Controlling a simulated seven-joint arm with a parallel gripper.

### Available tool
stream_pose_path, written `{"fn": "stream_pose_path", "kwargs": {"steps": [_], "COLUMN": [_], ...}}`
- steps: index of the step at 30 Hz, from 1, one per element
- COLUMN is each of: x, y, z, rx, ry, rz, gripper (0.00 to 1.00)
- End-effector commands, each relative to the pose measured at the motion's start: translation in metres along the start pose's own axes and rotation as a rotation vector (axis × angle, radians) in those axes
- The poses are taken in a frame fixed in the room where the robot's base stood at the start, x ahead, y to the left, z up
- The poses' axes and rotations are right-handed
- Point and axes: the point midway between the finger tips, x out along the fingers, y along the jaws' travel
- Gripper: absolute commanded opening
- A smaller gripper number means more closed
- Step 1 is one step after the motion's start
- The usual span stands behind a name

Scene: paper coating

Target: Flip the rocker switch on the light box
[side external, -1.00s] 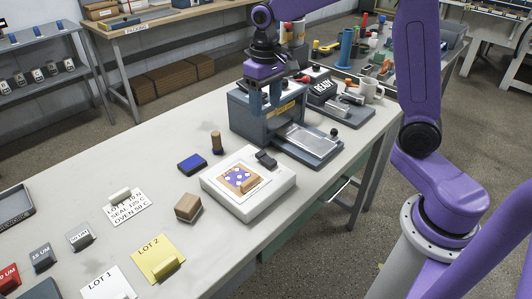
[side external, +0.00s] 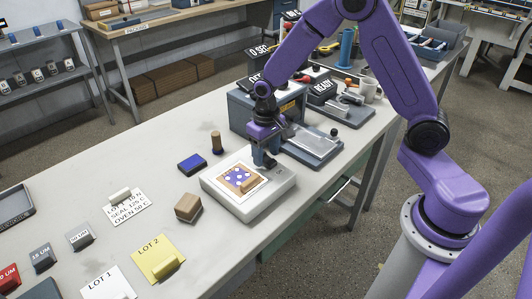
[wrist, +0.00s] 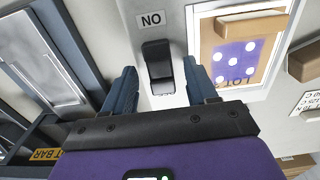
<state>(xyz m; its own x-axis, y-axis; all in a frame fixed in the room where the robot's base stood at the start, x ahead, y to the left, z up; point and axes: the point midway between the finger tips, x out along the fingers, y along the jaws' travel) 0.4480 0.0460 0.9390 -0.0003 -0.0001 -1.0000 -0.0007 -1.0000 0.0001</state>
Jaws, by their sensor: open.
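The light box (side external: 240,207) is a white slab on the table. A sheet with a purple, white-dotted patch (side external: 238,179) lies on its top. In the wrist view my gripper (wrist: 160,85) is open, with one blue finger on either side of the switch and nothing held. Whether a finger touches the switch cannot be told.
A grey machine with a flat plate (side external: 312,144) stands close behind my gripper. A wooden block (side external: 188,207), a blue pad (side external: 192,163) and a wooden-handled stamp (side external: 216,142) are near the box. Lot cards lie at the front left. Bare table lies left of the pad.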

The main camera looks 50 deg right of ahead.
Motion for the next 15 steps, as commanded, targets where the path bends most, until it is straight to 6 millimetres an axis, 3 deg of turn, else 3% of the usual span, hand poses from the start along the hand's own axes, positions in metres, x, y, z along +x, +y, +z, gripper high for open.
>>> {"fn": "stream_pose_path", "kwargs": {"steps": [11,12,15], "x": [0.0054,0.0054,0.0053], "y": [-0.0002,-0.0002,-0.0002], "z": [-0.0001,-0.0001,-0.0001], "rx": [-0.001,-0.001,-0.001], "ry": [0.001,0.001,0.001], "rz": [0.0,0.0,0.0], "gripper": [0.57,0.51,0.18]}}
